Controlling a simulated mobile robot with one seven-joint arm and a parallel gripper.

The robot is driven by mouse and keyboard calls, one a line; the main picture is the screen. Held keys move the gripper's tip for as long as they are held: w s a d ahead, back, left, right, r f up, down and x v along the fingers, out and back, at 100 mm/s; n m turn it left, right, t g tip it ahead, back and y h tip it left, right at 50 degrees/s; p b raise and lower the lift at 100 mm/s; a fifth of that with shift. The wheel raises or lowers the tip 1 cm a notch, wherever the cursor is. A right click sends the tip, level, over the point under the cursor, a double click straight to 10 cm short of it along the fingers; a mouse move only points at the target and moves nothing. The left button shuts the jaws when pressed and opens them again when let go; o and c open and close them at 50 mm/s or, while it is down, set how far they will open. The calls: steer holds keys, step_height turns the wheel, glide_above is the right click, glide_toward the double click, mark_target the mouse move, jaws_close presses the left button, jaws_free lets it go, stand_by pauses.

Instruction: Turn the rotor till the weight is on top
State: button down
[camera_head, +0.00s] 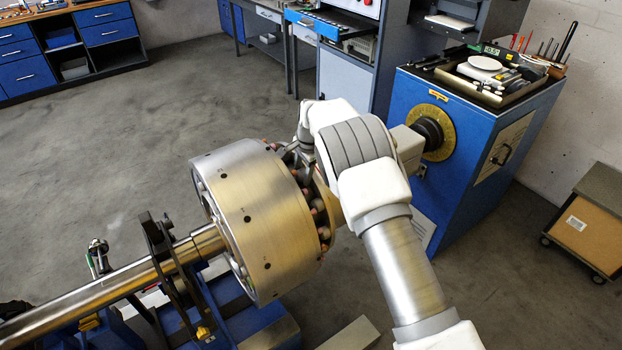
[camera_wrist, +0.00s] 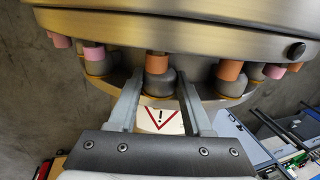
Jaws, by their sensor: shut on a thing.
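The rotor (camera_head: 262,215) is a wide steel drum on a horizontal shaft (camera_head: 110,292), with small dark holes around its rim. Its right face carries a ring of grey knobs with pink and orange pegs. In the wrist view the drum's rim (camera_wrist: 220,18) fills the top. My gripper (camera_wrist: 160,88) has its two grey fingers on either side of one grey knob with an orange peg (camera_wrist: 157,66), shut on it. In the head view my white wrist covers the fingers and part of the rotor's right face. I cannot tell which part is the weight.
A blue machine cabinet (camera_head: 480,150) with a brass dial (camera_head: 437,130) stands right of the rotor. A dark shaft support (camera_head: 168,262) stands at left. A cart with a cardboard box (camera_head: 588,228) is far right. Open floor (camera_head: 130,130) lies behind.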

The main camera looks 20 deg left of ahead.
mark_target(291, 169)
steer(key=shift+w+a+r, duration=0.25)
steer(key=shift+w+a, duration=0.15)
steer(key=shift+a, duration=0.1)
steer(key=shift+w+a+r, duration=0.2)
steer(key=shift+w+a, duration=0.15)
steer(key=shift+a, duration=0.15)
steer(key=shift+w+a+r+p, duration=0.2)
steer(key=shift+w+a+p, duration=0.1)
steer(key=shift+w+a, duration=0.55)
steer(key=shift+w+a, duration=0.1)
steer(key=shift+a, duration=0.2)
steer(key=c, duration=0.6)
jaws_free()
steer(key=shift+d, duration=0.1)
steer(key=v, duration=1.7)
steer(key=shift+r, duration=0.2)
